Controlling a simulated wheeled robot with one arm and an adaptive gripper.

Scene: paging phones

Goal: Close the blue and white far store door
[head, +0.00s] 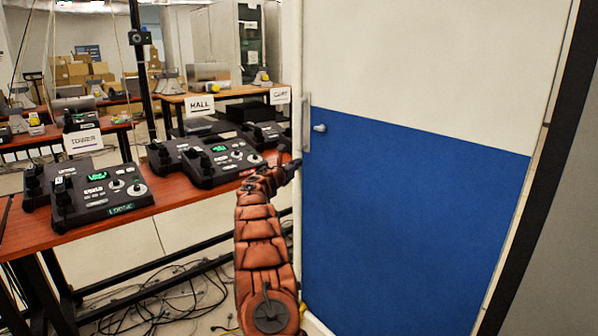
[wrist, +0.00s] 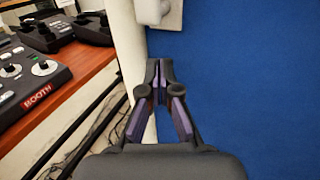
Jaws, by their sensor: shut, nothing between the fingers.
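The blue and white door (head: 400,210) fills the right half of the head view, white above and blue below. A pale vertical handle (head: 306,122) and a small round knob (head: 320,128) are near its left edge. My gripper (head: 296,163) is just below the handle, at the door's left edge. In the wrist view my gripper (wrist: 160,66) is shut and empty, its fingertips in front of the door's edge and blue face (wrist: 240,80). The handle's lower end (wrist: 158,12) is beyond the fingertips. I cannot tell whether the fingers touch the door.
A wooden table (head: 165,200) with several black paging phones stands left of the door; its edge (wrist: 75,75) is close to my gripper. Loose cables (head: 165,308) lie on the floor below. A dark frame (head: 545,170) borders the door on the right.

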